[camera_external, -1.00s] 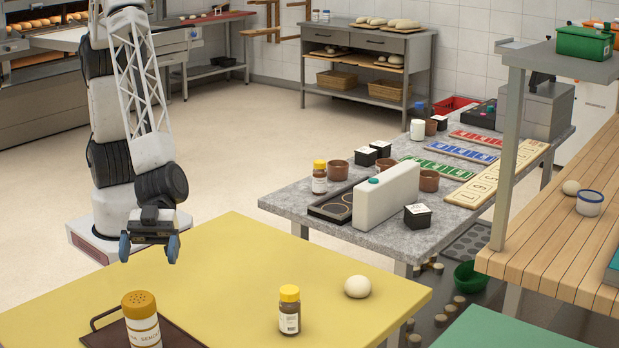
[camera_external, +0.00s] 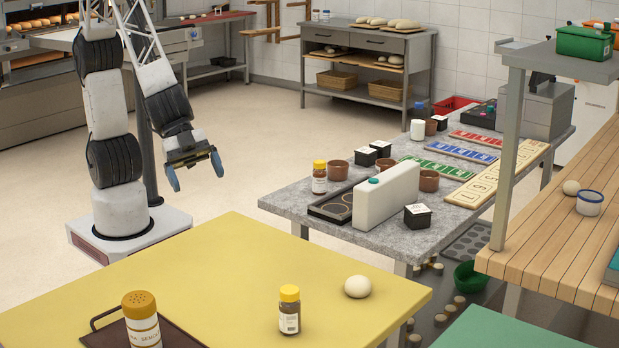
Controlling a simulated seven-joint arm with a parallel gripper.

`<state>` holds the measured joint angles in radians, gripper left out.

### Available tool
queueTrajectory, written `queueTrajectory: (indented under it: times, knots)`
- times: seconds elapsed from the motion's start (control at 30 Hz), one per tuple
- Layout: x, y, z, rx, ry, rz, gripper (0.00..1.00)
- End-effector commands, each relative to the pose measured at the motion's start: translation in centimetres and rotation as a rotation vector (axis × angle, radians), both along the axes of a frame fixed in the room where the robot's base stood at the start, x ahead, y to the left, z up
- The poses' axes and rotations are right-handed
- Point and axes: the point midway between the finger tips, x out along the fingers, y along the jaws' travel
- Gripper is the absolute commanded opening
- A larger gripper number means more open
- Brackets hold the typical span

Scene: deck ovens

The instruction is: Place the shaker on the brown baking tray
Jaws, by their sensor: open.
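The shaker (camera_external: 142,325) is a white cylinder with a yellow perforated cap and dark lettering. It stands upright at the lower left of the yellow table, its base cut off by the picture edge. The brown baking tray (camera_external: 104,335), with a dark handle at its left, lies behind and around it in the picture. I cannot tell whether the shaker stands on the tray or in front of it. My gripper (camera_external: 196,177) is open and empty, its two blue-grey fingers apart. It is in the air beyond the table's far edge, well away from the shaker.
The yellow table (camera_external: 230,270) also carries a brown bottle with a yellow cap (camera_external: 289,310) and a dough ball (camera_external: 358,286); its middle is clear. A grey stone table (camera_external: 290,203) with jars, cups and a white upright block (camera_external: 385,195) stands at the right.

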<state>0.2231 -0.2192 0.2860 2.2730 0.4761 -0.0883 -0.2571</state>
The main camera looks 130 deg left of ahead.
Motion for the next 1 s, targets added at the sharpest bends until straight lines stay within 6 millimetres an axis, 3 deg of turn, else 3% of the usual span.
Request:
queueTrajectory:
  times: [0.2,0.5,0.8,1.0]
  knots:
    - [-5.4,5.8,2.6,0.050,0.117,0.153,0.95]
    - [-14.7,11.3,4.8,0.067,0.318,0.309,0.95]
    - [-24.8,13.7,6.0,0.031,0.533,0.391,0.95]
    - [-29.1,14.0,6.3,0.002,0.628,0.403,0.95]
